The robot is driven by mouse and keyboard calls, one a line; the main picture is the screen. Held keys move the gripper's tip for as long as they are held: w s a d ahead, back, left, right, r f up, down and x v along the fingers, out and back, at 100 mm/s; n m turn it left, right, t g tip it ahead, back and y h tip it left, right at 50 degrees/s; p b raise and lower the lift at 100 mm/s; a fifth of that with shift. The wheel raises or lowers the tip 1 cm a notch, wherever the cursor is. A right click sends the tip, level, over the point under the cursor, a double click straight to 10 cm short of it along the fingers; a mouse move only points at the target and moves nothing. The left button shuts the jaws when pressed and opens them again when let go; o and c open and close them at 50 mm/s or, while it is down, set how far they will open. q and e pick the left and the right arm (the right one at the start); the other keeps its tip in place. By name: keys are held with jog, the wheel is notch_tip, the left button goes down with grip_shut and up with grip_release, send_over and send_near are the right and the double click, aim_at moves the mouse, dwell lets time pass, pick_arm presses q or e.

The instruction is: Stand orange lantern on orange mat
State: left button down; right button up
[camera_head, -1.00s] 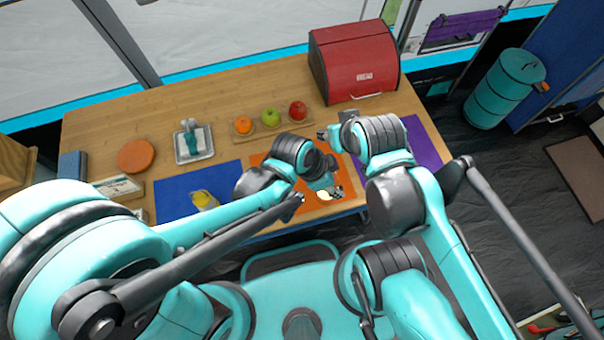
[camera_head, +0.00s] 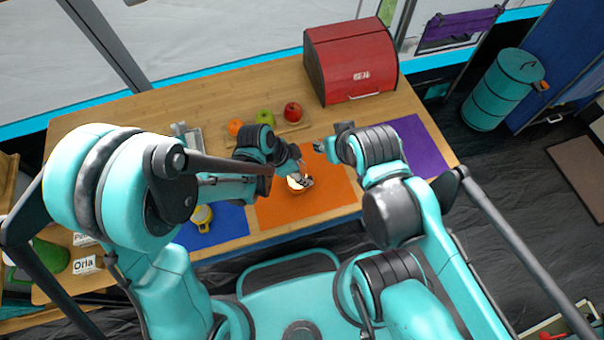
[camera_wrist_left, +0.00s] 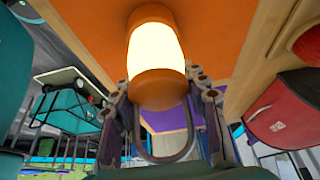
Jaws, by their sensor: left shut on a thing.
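The orange lantern has orange ends and a glowing white body in the left wrist view (camera_wrist_left: 156,50); it also shows in the head view (camera_head: 295,185). My left gripper (camera_head: 304,178) is shut on it near its orange cap, with the fingers on either side (camera_wrist_left: 160,105). A wire handle hangs on the gripper side. The lantern is over the orange mat (camera_head: 328,185), its far end toward the mat. I cannot tell whether it touches the mat. My right gripper (camera_head: 319,146) is at the mat's far right edge, apart from the lantern; its finger opening is unclear.
A yellow lantern (camera_head: 202,216) stands on the blue mat (camera_head: 228,222), left of the orange mat. The purple mat (camera_head: 422,145) lies to the right. A fruit tray (camera_head: 285,130) and a red bread box (camera_head: 350,62) are behind. My left arm hides part of the table's left side.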

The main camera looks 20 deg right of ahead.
pick_arm(q)
jog(key=shift+f, duration=0.2)
jog(key=shift+f, duration=0.1)
jog(key=c, duration=0.8)
grip_release()
jog(key=shift+c, duration=0.2)
jog(key=shift+r, duration=0.2)
jog(key=p+v, duration=0.5)
jog(key=v, duration=0.7)
jog(key=s+a+r+n+t+y, duration=0.1)
jog(key=a+r+n+t+y, duration=0.1)
jog(key=a+r+n, duration=0.3)
jog(key=s+a+r+n+t+y, duration=0.1)
jog(key=a+r+n+t+y, duration=0.2)
jog(key=a+n, duration=0.9)
jog(key=a+r+t, duration=0.2)
jog(key=a+r, duration=0.1)
jog(key=a, duration=0.4)
jog(key=shift+s+a+r+n, duration=0.2)
jog(key=shift+s+n, duration=0.1)
jog(key=shift+s, duration=0.05)
